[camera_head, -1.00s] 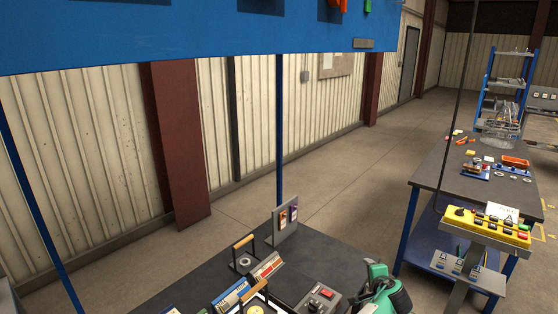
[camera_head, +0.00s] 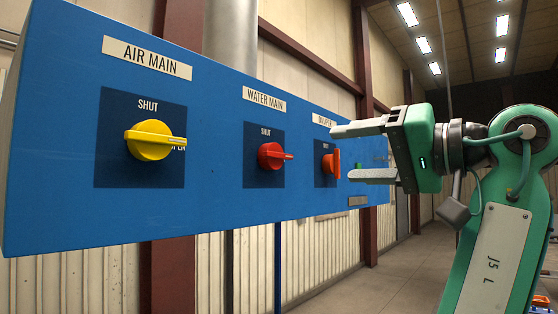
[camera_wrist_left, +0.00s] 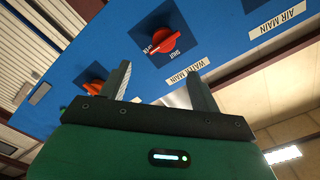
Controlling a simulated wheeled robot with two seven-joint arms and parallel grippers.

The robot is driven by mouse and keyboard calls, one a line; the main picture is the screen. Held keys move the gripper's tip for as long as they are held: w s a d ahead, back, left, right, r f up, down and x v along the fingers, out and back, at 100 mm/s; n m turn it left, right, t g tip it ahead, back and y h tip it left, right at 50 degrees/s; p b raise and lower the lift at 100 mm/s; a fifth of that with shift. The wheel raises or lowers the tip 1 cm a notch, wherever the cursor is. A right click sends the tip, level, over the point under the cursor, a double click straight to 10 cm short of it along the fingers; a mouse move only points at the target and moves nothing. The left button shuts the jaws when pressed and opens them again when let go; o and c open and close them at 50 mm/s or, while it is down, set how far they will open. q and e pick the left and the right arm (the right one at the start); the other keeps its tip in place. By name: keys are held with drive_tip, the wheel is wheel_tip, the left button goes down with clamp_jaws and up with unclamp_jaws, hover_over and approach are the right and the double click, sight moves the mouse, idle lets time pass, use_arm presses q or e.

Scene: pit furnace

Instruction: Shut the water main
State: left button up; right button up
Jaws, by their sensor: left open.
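The water main knob (camera_head: 268,156) is red, on a dark blue square under the WATER MAIN label (camera_head: 264,99). Its handle points right, away from the SHUT mark above it. In the left wrist view the same knob (camera_wrist_left: 165,46) points toward the OPEN mark, with SHUT to one side. My left gripper (camera_head: 350,153) is open and empty, to the right of the water main knob in the head view, in front of the third knob's area, touching no knob. In the left wrist view its fingers (camera_wrist_left: 159,88) stand apart below the knob. My right gripper is out of view.
The blue panel (camera_head: 60,190) also carries a yellow AIR MAIN knob (camera_head: 150,141), pointing right, and an orange-red knob (camera_head: 330,165) whose label is partly covered by my upper finger. Free air lies in front of the panel.

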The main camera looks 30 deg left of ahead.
sight(280, 158)
use_arm(q)
drive_tip(key=a+p, duration=0.2)
drive_tip(key=a, duration=0.2)
drive_tip(key=a+p, duration=0.2)
drive_tip(key=a, duration=0.2)
drive_tip(key=a+p, duration=0.1)
drive_tip(key=a, duration=0.3)
drive_tip(key=shift+w+a+r+p, duration=0.15)
drive_tip(key=shift+a+r+p, duration=0.15)
drive_tip(key=shift+a+p, duration=0.1)
drive_tip(key=shift+a+f, duration=0.15)
drive_tip(key=shift+a, duration=0.35)
drive_tip(key=c, duration=1)
